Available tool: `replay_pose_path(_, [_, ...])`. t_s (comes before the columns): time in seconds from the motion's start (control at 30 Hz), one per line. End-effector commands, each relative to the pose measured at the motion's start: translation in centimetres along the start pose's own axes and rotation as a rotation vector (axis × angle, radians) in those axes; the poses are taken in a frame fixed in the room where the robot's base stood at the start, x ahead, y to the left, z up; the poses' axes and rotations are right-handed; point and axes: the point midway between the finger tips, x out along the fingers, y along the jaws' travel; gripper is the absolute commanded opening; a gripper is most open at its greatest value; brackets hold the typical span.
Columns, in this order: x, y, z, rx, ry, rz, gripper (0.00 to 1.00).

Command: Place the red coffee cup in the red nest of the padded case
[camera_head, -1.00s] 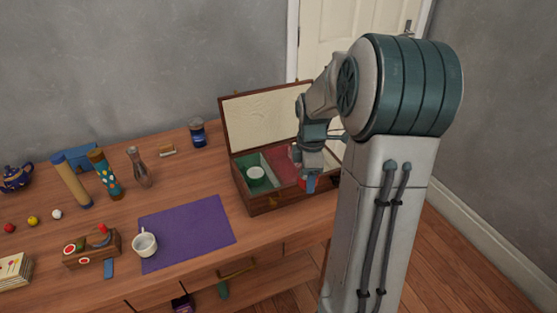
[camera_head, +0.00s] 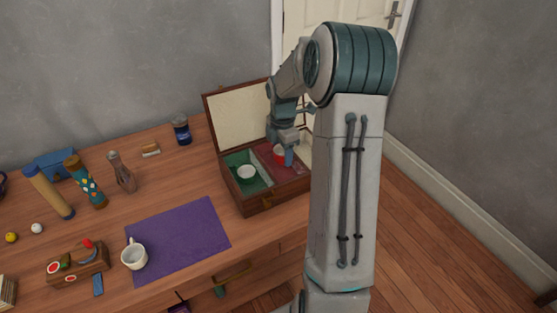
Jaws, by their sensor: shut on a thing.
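The padded case (camera_head: 258,204) stands open on the table, its cream-lined lid (camera_head: 238,118) raised at the back. Its left compartment is green and holds a pale cup (camera_head: 246,174). Its right compartment is the red nest (camera_head: 287,174). My gripper (camera_head: 285,154) points down over the red nest and is shut on the red coffee cup (camera_head: 279,154). The gripper partly hides the cup, which shows at the back of the red nest. I cannot tell whether the cup touches the nest floor.
A purple mat (camera_head: 180,240) lies left of the case, with a white cup (camera_head: 134,256) at its left edge. A dark blue jar (camera_head: 181,130) stands behind. A glass vase (camera_head: 121,172) and patterned tube (camera_head: 86,182) are farther left. My arm hides the case's right side.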

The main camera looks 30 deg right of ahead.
Motion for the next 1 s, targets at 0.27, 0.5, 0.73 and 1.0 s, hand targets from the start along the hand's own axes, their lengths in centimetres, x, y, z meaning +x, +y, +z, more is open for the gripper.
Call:
replay_pose_path(0.27, [1.4, 1.7, -0.3, 0.001, -0.001, 0.000, 0.30])
replay_pose_path(0.5, [4.6, 1.7, -0.4, 0.000, 0.000, -0.001, 0.30])
replay_pose_path(0.73, [5.0, 1.7, -0.3, 0.000, -0.001, 0.001, 0.30])
replay_pose_path(1.0, [5.5, 1.7, -0.3, 0.000, -0.001, 0.001, 0.62])
